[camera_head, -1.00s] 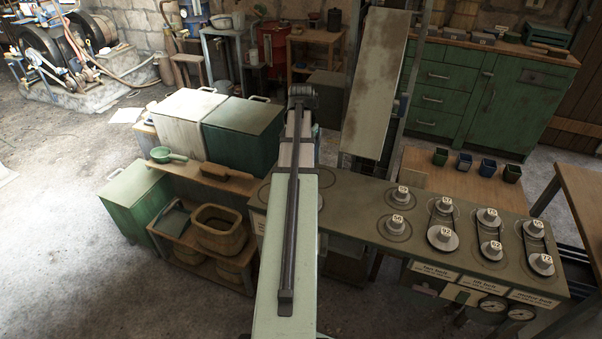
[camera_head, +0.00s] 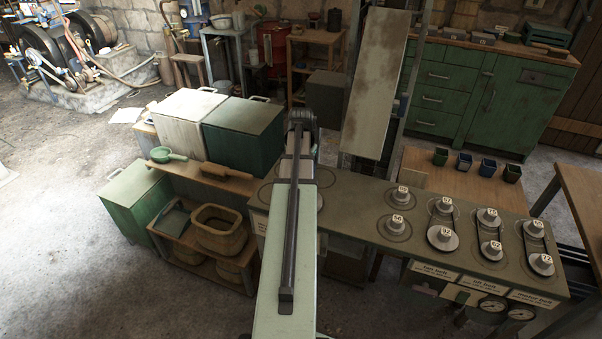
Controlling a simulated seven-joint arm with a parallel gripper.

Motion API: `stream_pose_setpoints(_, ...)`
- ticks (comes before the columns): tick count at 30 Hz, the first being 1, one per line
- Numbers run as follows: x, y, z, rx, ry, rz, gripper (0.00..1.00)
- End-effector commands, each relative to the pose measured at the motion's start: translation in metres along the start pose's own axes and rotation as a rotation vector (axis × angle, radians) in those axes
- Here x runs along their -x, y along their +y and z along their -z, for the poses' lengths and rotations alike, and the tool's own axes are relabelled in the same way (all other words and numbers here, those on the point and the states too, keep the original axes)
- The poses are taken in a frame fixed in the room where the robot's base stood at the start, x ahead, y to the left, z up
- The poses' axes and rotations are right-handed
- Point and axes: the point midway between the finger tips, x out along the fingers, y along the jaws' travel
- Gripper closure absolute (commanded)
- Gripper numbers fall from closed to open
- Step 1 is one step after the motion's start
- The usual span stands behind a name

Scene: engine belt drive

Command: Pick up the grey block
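I cannot pick out the grey block for certain. A dark grey box-like thing (camera_head: 326,93) stands on the floor behind the bench, just beyond the far end of my arm, but I cannot tell whether it is the block. My arm reaches forward from the bottom middle of the picture across the bench. Its far end is a dark joint above the bench's left part. My gripper is not visible; it is hidden beyond or below the arm, so what it holds does not show.
The grey-green bench (camera_head: 352,205) carries several numbered pulleys (camera_head: 441,237) on its right. Several small dark cups (camera_head: 464,162) stand on a wooden table behind. White (camera_head: 182,125) and dark green (camera_head: 242,135) bins stand left of my arm. A tall leaning panel (camera_head: 378,85) stands behind the bench.

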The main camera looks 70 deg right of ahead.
Motion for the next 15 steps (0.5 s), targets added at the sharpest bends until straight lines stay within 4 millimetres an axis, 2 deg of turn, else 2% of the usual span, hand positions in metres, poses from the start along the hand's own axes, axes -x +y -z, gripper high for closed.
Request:
stream_pose_setpoints(5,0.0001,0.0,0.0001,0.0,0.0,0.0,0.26)
stream_pose_setpoints(15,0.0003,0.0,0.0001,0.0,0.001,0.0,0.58)
